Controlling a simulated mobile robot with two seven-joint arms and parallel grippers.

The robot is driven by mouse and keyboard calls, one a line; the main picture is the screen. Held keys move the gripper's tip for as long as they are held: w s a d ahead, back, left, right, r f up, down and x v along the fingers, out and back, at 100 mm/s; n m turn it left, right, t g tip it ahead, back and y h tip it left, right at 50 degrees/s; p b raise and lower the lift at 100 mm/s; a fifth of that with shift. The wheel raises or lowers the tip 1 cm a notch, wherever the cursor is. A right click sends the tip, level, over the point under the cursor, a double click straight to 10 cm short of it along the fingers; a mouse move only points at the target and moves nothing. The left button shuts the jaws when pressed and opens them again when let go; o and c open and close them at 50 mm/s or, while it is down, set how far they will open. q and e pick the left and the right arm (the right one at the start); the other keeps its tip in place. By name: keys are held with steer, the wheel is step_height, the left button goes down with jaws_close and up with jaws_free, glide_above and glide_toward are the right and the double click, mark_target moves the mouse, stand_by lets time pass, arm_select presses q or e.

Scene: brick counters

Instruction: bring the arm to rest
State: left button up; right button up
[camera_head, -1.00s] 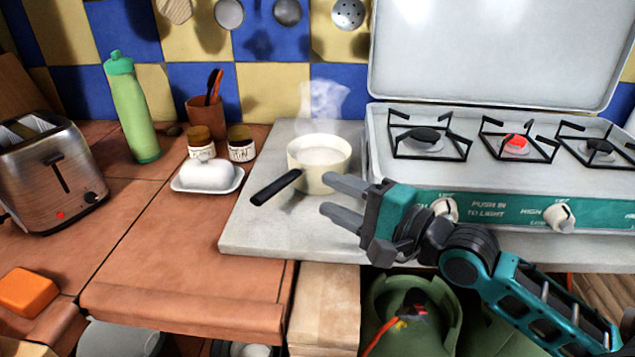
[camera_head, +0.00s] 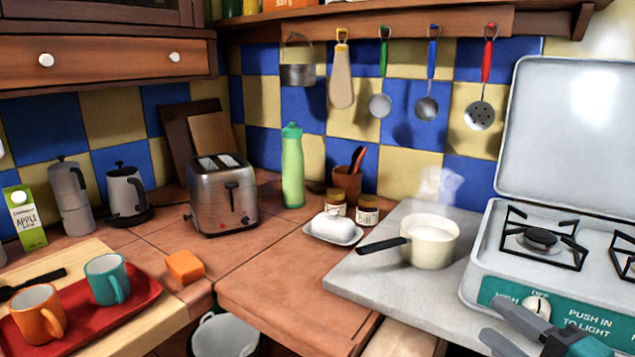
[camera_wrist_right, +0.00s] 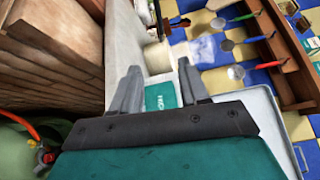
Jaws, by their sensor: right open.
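My right gripper (camera_head: 508,332) shows at the lower right of the head view, in front of the stove. Its two grey fingers are apart with nothing between them. In the right wrist view the fingers (camera_wrist_right: 158,88) are also spread and empty, with part of the stove's teal front panel (camera_wrist_right: 160,96) beyond them. My left gripper is in neither view. A steaming cream saucepan (camera_head: 431,244) with a black handle stands on the grey slab, apart from the gripper.
The camping stove (camera_head: 550,290) with its lid raised stands at the right. The grey slab (camera_head: 375,283) is clear left of the pan. A toaster (camera_head: 222,200), green bottle (camera_head: 292,165) and butter dish (camera_head: 333,229) stand further left. A red tray (camera_head: 140,298) holds two mugs.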

arm_select(q)
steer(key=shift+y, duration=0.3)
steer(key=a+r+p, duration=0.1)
steer(key=p, duration=0.1)
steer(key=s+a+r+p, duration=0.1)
steer(key=p, duration=0.2)
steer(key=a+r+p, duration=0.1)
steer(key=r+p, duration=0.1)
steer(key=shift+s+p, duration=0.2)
steer(key=shift+p, duration=0.2)
arm_select(e)
steer(key=s+a+f+n+g+h, duration=0.2)
steer(key=s+f+n, duration=0.3)
steer(key=f+n, duration=0.3)
steer(key=s+a+f+n+g+h, duration=0.3)
steer(key=f+n, duration=0.6)
steer(key=f, duration=0.4)
steer(key=shift+s+a+f+n+g, duration=0.35)
steer(key=shift+s+a, duration=0.55)
steer(key=shift+s, duration=0.35)
